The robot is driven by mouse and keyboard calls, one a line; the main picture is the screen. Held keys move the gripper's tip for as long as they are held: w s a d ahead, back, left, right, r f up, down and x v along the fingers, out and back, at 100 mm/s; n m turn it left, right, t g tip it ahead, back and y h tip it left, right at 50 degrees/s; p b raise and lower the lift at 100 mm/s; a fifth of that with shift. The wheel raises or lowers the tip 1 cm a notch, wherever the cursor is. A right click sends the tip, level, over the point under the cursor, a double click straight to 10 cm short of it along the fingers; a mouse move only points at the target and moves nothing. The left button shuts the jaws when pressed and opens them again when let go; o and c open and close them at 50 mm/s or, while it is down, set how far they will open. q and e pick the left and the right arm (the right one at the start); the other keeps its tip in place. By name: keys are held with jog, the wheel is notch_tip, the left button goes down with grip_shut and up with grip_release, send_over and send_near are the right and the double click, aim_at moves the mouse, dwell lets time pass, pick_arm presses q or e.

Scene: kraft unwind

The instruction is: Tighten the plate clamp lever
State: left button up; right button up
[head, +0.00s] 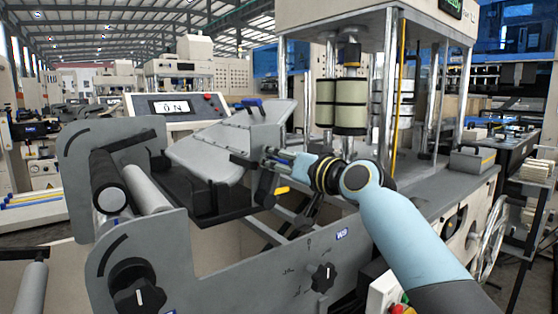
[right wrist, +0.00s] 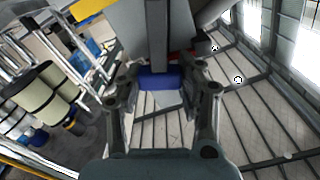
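The light grey tilted plate (head: 210,150) sits on the machine's left part in the head view. Dark clamp parts with blue ends (head: 250,103) show at its upper edge, and a yellow-ended handle (head: 282,190) is below its right side. My right gripper (head: 270,157) reaches in from the right, beside the plate's right end. In the right wrist view, a blue block (right wrist: 160,78) on a dark bar lies between the spread fingers of this gripper. I cannot tell whether the fingers touch it, or which handle is the clamp lever. My left gripper is out of view.
Rollers (head: 155,190) lie between grey side walls on the left. A black knob (head: 322,278) is on the front panel. Cream rolls (head: 350,106) stand between metal posts behind my right arm. A display box (head: 180,108) is behind the plate.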

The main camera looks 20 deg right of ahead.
grip_shut()
jog(key=w+d+f+m+b, duration=0.2)
jog(key=d+f+m, duration=0.3)
jog(key=m, duration=0.9)
jog(key=shift+d+f, duration=0.2)
jog(key=shift+f, duration=1.55)
jog(key=o, duration=0.7)
grip_release()
jog(key=shift+o, duration=0.4)
